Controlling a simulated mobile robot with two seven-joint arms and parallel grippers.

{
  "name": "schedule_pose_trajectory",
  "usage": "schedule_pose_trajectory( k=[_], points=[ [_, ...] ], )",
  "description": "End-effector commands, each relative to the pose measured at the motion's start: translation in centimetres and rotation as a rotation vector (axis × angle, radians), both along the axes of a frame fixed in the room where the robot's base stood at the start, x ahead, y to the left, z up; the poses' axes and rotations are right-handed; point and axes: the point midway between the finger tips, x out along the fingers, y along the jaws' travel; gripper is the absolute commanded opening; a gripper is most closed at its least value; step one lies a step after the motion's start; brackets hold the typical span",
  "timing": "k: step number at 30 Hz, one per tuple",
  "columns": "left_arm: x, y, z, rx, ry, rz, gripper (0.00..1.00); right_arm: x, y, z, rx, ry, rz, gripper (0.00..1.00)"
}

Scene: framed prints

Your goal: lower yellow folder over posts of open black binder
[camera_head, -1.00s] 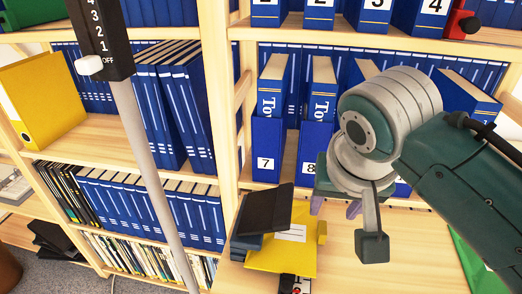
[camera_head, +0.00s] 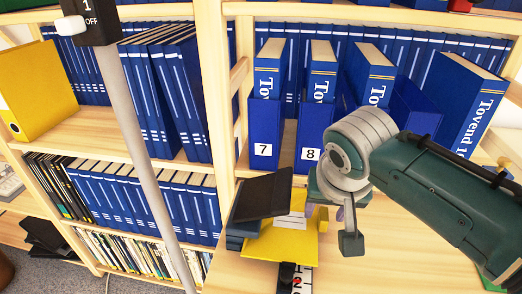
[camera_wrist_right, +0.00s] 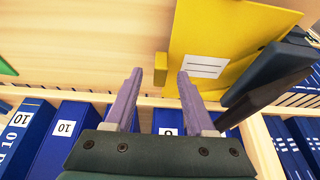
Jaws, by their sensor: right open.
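The yellow folder (camera_head: 282,243) lies on the wooden desk in the head view. In the right wrist view the folder (camera_wrist_right: 232,35) shows a white label and a small yellow tab at its edge. The black binder (camera_head: 266,196) has its dark cover raised and tilted over the folder's left part; it also shows in the right wrist view (camera_wrist_right: 262,85). Its posts cannot be made out. My right gripper (camera_head: 335,213) is open beside the folder's right edge. In the right wrist view its purple fingertips (camera_wrist_right: 160,77) are on either side of the yellow tab. My left gripper is not in view.
Blue binders numbered 7 (camera_head: 263,150) and 8 (camera_head: 310,154) stand behind the desk. Shelves of blue books fill the left and back. A yellow binder (camera_head: 38,90) stands at left. A grey pole (camera_head: 140,130) crosses the left side. Bare desk (camera_head: 390,235) lies on the right.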

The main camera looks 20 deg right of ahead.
Motion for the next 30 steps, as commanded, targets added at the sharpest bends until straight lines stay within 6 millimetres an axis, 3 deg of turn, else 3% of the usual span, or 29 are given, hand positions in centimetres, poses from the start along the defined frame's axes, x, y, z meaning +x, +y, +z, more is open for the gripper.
schedule_pose_trajectory(
  k=[8,22,30],
  points=[
    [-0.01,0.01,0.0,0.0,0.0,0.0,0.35,0.03,-0.02,-0.02,0.0,0.0,0.0,0.54],
    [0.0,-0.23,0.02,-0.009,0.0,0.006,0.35,0.01,-0.01,-0.01,0.0,0.0,0.0,0.01],
    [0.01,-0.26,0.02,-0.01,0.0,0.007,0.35,0.01,-0.01,-0.01,0.0,0.0,0.0,0.0]
  ],
)
